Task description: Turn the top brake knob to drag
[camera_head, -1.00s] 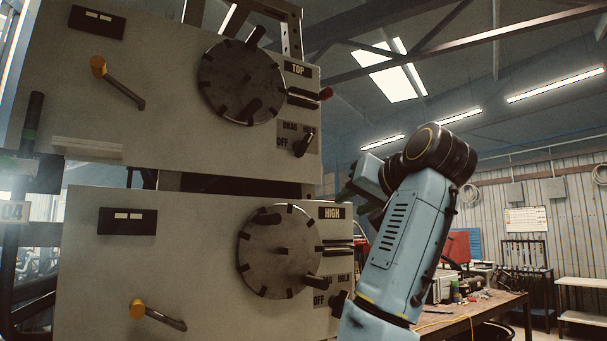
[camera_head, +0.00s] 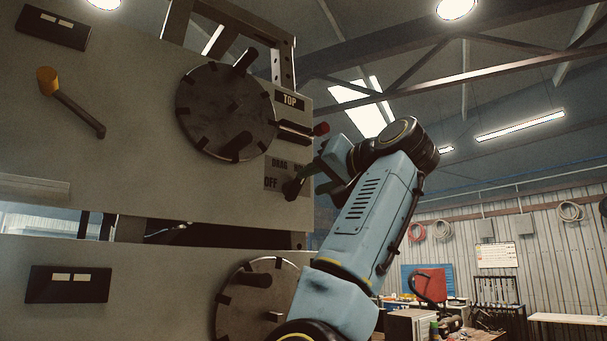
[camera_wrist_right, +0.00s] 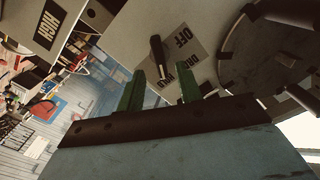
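The top brake knob (camera_head: 291,189) is a black lever knob on the lower right of the upper grey panel, beside a plate (camera_head: 273,173) marked OFF and DRAG. Its lever slants up to the right. My right gripper (camera_head: 318,174) is just right of the knob and hides part of the plate. In the right wrist view the knob (camera_wrist_right: 158,52) shows beyond the green fingers, roughly in line with the gap between them. The right gripper (camera_wrist_right: 162,92) is open there, with nothing between its fingers. My left gripper is not in view.
A dark notched wheel (camera_head: 225,112) with handles sits left of the knob. The lower panel has another wheel (camera_head: 240,300), partly behind my arm. A cluttered bench stands at lower right.

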